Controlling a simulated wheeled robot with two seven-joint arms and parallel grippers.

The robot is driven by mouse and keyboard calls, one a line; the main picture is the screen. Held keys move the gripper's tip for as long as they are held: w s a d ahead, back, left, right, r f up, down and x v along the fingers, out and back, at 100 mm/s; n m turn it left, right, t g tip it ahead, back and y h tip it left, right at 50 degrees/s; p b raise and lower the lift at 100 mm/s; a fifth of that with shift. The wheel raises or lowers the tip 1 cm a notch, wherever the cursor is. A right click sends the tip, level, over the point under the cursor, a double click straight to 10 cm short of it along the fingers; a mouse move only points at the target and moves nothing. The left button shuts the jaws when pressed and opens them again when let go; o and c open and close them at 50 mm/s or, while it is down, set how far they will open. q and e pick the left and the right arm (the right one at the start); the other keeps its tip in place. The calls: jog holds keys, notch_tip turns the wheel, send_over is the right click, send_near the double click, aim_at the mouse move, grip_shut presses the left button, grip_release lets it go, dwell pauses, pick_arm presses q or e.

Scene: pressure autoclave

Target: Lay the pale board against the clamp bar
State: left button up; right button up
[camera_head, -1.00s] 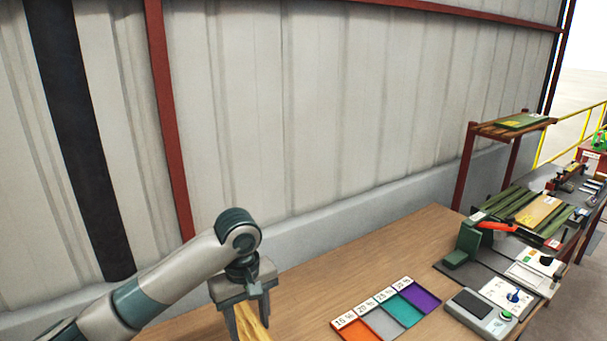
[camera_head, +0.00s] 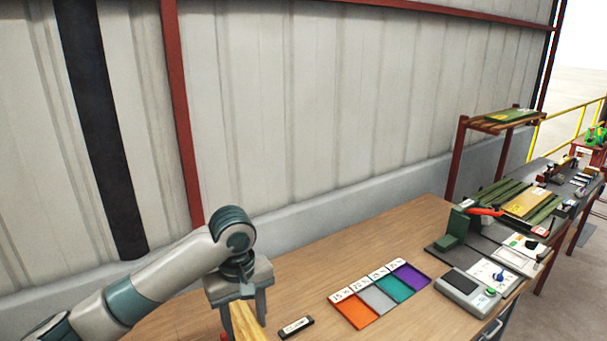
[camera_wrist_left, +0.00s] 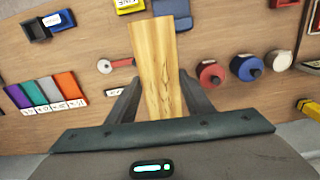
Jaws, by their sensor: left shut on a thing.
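My left gripper (camera_head: 240,303) is shut on a pale wooden board (camera_head: 248,324). In the left wrist view the board (camera_wrist_left: 157,65) stands out lengthwise between the two fingers (camera_wrist_left: 160,102), its grain showing. In the head view only its upper part shows, and the lower end is cut off by the picture edge. The board is held over the near left part of the bench. A green block with a red handle (camera_head: 485,211) stands far right on the bench; I cannot tell whether the clamp bar is part of it. My right gripper is not in view.
Labelled orange, grey, teal and purple trays (camera_head: 357,312) lie mid-bench. A small black labelled item (camera_head: 296,327) lies left of them. A grey device (camera_head: 466,290) sits at the right. Green rails with a tan panel (camera_head: 525,203) stand beyond. The bench behind the trays is clear.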

pick_arm(q)
jog(key=shift+s+a+m, duration=0.2)
jog(key=shift+a+m, duration=0.1)
jog(key=shift+a, duration=0.2)
jog(key=s+a+r+m, duration=0.2)
jog(key=s+a+m, duration=0.4)
jog(key=s, duration=0.6)
notch_tip(320, 180, down, 15)
jog(key=a+b, duration=0.1)
jog(key=b, duration=1.4)
jog(key=shift+s+f, duration=0.2)
jog(key=shift+s, duration=0.05)
jog(key=shift+s, duration=0.1)
